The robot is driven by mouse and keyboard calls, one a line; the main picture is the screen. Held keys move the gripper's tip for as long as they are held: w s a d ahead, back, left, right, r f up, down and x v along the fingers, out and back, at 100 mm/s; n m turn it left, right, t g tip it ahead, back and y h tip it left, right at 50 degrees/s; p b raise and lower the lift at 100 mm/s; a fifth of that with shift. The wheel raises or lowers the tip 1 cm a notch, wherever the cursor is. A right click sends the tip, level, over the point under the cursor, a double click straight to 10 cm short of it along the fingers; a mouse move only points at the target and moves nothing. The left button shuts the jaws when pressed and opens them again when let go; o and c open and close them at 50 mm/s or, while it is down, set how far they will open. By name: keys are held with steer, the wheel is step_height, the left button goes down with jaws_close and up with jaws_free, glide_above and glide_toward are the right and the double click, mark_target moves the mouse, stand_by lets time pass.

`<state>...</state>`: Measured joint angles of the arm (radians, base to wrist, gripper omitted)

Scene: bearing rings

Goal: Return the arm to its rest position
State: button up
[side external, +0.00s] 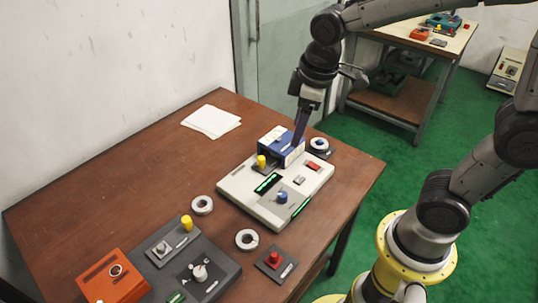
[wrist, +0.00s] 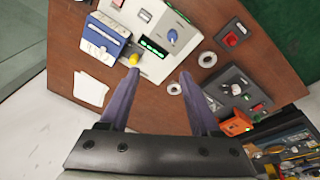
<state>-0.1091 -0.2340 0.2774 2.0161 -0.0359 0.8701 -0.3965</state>
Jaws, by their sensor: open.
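My gripper (side external: 298,142) hangs over the table beside the blue-and-white box (side external: 280,144) in the side view. In the wrist view its two purple fingers (wrist: 159,75) are spread apart with nothing between them. Whether the fingers touch the box cannot be told from the side view. One pale ring (side external: 202,205) lies on the wood left of the light panel (side external: 237,193), and another ring (side external: 247,240) lies in front of it. They also show in the wrist view, as one ring (wrist: 174,88) and the other (wrist: 208,59).
A dark panel (side external: 222,262), an orange box (side external: 113,277) and a red-button block (side external: 273,262) stand at the front. White paper (side external: 211,121) lies at the back. The table's left part (side external: 90,190) is clear. A second table (side external: 455,38) stands behind, over green floor.

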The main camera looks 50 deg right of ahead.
steer(key=s+d+r+m+t, duration=0.1)
steer(key=s+m, duration=0.2)
steer(key=s, duration=0.4)
steer(key=s+d+r+m+t, duration=0.1)
steer(key=s+r+m+t, duration=0.1)
steer(key=s, duration=0.5)
steer(key=shift+s+d+r+m, duration=0.25)
steer(key=shift+d+m, duration=0.15)
steer(key=shift+m, duration=0.1)
